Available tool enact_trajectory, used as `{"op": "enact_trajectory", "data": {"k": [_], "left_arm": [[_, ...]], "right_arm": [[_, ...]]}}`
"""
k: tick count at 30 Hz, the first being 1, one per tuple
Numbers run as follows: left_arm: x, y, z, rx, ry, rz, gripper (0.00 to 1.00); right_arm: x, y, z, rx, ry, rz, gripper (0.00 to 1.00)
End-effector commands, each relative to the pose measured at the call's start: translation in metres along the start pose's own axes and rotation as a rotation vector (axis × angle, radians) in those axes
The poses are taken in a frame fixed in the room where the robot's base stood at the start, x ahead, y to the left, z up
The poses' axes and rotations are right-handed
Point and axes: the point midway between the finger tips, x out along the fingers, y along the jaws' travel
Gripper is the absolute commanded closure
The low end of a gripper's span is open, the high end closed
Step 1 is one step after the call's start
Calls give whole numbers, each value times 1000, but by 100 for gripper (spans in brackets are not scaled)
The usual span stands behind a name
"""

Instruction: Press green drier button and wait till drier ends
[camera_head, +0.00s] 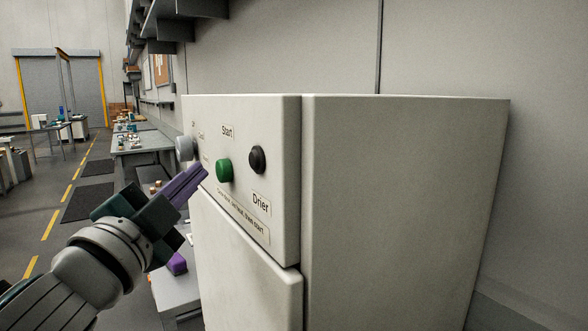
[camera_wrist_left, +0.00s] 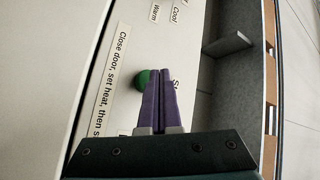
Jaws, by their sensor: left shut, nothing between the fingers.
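The drier (camera_head: 400,200) is a tall off-white cabinet with a front panel labelled "Start" and "Drier". Its green button (camera_head: 224,171) sits on the panel, below the "Start" label. In the left wrist view the green button (camera_wrist_left: 143,79) is partly hidden behind the fingers. My left gripper (camera_head: 204,168) is shut and empty, its purple fingertips pointing at the panel just left of the green button. I cannot tell whether the tips touch anything. The drier door (camera_head: 245,265) below the panel looks closed. My right gripper is in neither view.
A black knob (camera_head: 257,159) is right of the green button and a grey knob (camera_head: 184,148) is left of it. A workbench (camera_head: 140,143) and shelves (camera_head: 165,20) line the wall behind. The floor aisle at left is open.

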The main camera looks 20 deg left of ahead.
Motion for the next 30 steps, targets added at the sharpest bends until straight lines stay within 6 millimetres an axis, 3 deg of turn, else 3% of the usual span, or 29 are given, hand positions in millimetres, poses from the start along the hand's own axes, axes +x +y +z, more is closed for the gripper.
{"op": "enact_trajectory", "data": {"k": [30], "left_arm": [[9,7,-7,-1,1,0,100]], "right_arm": [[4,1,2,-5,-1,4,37]]}}
